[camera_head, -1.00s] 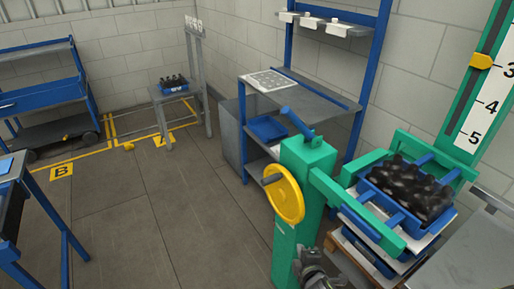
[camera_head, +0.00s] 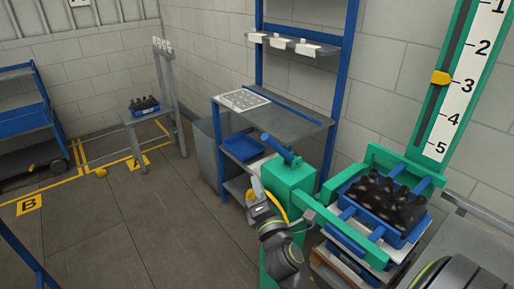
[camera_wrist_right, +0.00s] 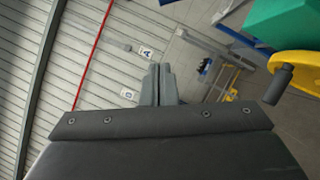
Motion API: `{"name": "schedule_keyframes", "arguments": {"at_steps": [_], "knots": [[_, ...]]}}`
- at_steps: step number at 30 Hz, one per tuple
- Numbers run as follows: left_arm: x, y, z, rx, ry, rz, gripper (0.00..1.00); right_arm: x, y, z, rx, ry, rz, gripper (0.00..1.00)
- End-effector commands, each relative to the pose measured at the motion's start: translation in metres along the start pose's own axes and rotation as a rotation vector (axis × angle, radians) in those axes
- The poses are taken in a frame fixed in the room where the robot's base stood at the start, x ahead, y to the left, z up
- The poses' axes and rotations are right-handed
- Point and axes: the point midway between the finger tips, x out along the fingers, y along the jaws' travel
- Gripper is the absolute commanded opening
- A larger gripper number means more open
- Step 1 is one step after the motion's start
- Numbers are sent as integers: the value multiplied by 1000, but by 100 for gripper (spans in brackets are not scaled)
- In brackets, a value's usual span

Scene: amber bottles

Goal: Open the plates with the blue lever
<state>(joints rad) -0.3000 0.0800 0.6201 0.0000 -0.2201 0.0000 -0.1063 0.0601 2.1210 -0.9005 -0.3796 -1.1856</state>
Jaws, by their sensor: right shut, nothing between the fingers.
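The blue lever (camera_head: 280,148) sits on top of the green post (camera_head: 288,178), slanting up to the left. The plates are green side plates (camera_head: 350,233) with blue bars, on either side of a blue crate of dark bottles (camera_head: 385,200). My right gripper (camera_head: 256,188) is shut and empty, just left of the post and below the lever, apart from the lever. My right arm hides most of the yellow handwheel (camera_head: 283,212). In the right wrist view the shut fingertips (camera_wrist_right: 160,70) point past the handwheel (camera_wrist_right: 300,66) and its dark handle. My left gripper is out of view.
A tall green column with a white number scale (camera_head: 462,85) and yellow pointer (camera_head: 441,77) stands behind the crate. A grey and blue shelf unit (camera_head: 290,122) is behind the post. Floor at the left (camera_head: 130,220) is clear.

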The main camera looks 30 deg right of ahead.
Motion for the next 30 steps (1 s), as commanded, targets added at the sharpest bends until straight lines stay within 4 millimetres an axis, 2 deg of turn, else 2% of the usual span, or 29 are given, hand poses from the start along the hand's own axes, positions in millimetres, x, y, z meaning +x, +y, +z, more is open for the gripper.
{"name": "schedule_keyframes", "arguments": {"at_steps": [4,8,21,24,30], "knots": [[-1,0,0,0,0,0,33,3,0,0,0,1,0,0],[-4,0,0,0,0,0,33,17,1,0,0,2,2,0],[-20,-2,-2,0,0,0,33,103,2,1,-1,1,1,0],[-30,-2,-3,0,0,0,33,106,3,18,-4,1,0,0],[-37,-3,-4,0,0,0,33,109,0,34,0,2,-1,0]]}}
